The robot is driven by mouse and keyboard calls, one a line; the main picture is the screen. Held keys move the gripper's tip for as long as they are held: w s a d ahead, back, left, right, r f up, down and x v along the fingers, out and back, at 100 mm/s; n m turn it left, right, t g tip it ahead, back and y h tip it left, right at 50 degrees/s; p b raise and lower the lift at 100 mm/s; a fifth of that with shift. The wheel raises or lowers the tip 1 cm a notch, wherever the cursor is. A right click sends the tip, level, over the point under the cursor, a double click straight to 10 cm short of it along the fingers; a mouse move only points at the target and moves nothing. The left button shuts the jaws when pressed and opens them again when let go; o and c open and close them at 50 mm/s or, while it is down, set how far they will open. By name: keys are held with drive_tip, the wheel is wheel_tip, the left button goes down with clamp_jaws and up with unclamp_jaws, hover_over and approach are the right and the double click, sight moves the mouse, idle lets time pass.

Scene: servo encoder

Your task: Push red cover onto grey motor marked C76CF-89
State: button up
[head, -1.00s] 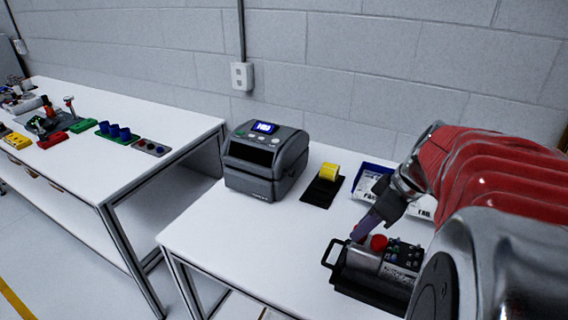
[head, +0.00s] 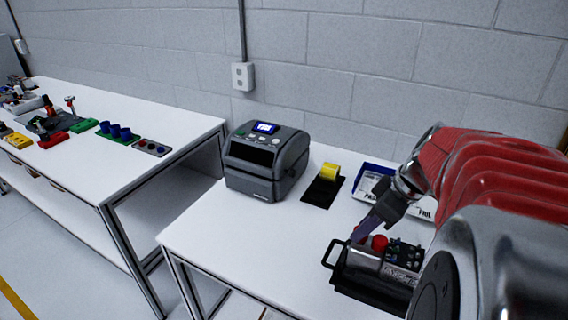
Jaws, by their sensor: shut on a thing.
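My gripper (head: 367,226) reaches down from the right over a dark fixture with a handle. It is shut, and a round red piece, seemingly the red cover (head: 379,243), shows right at its fingertips. The fingers partly hide how it is held. Just below the red piece is a grey rounded body, seemingly the grey motor (head: 364,258), in the fixture. I cannot tell whether the cover touches the motor or is seated on it. The marking C76CF-89 is not readable.
The fixture (head: 345,279) sits near the table's front edge, its right end hidden by my arm. The table left of the fixture is clear.

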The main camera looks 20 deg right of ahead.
drive_tip(key=shift+f, duration=0.45)
idle(0.6)
drive_tip(key=o, duration=1.1)
drive_tip(key=shift+r, duration=0.1)
drive_tip(key=v, duration=1.3)
drive_tip(key=shift+s+r, duration=0.15)
drive_tip(key=shift+r, duration=0.1)
